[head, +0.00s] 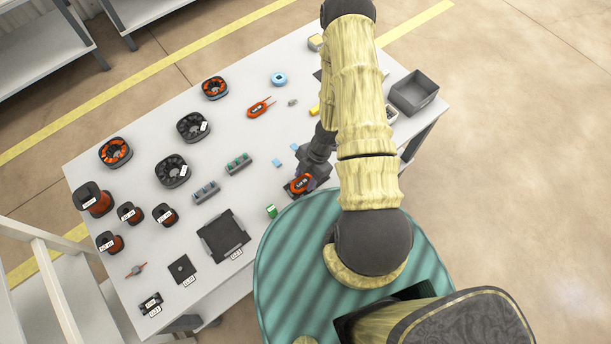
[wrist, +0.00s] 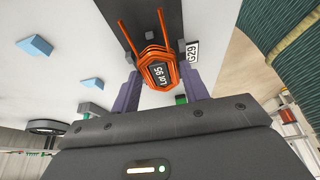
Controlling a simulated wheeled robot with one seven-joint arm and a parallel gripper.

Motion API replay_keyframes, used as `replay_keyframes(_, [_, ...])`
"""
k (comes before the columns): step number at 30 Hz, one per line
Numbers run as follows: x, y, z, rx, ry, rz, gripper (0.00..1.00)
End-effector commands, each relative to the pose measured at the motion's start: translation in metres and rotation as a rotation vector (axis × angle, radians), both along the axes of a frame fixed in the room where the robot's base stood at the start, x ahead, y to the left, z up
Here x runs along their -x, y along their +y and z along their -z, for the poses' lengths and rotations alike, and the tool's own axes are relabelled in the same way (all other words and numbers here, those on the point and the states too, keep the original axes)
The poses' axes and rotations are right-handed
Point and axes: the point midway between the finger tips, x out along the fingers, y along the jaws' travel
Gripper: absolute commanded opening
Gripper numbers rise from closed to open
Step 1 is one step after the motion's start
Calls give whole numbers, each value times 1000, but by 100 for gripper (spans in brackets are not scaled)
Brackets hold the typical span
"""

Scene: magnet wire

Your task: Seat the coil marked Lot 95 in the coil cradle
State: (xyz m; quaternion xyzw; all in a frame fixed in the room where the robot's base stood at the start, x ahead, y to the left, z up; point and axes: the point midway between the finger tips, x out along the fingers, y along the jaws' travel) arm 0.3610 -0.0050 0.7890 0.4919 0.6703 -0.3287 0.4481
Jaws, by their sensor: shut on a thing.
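The coil marked Lot 95 (wrist: 158,72) is orange, with a dark label and two straight leads pointing up the wrist picture. My gripper (wrist: 156,88) is shut on it, with a purple finger on each side. A dark block (wrist: 170,18) with a white tag reading G29 (wrist: 193,51) lies behind the coil. It may be the coil cradle; I cannot tell whether the coil touches it. In the head view the coil (head: 300,183) shows at my gripper (head: 301,188), near the table's front edge.
The white table (head: 240,125) holds another orange coil (head: 260,108), several spools to the left, and a dark tray (head: 223,236) at the front. Pale blue blocks (head: 278,162) and a green item (head: 271,211) lie close to my gripper. A grey bin (head: 413,92) stands at the right.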

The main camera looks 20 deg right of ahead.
Motion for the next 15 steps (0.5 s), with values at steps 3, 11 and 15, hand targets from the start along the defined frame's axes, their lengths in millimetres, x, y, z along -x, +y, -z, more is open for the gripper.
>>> replay_keyframes(3, [0,0,3,0,0,0,19])
replay_keyframes(11, [0,0,7,0,0,0,19])
replay_keyframes(15, [0,0,9,0,0,0,19])
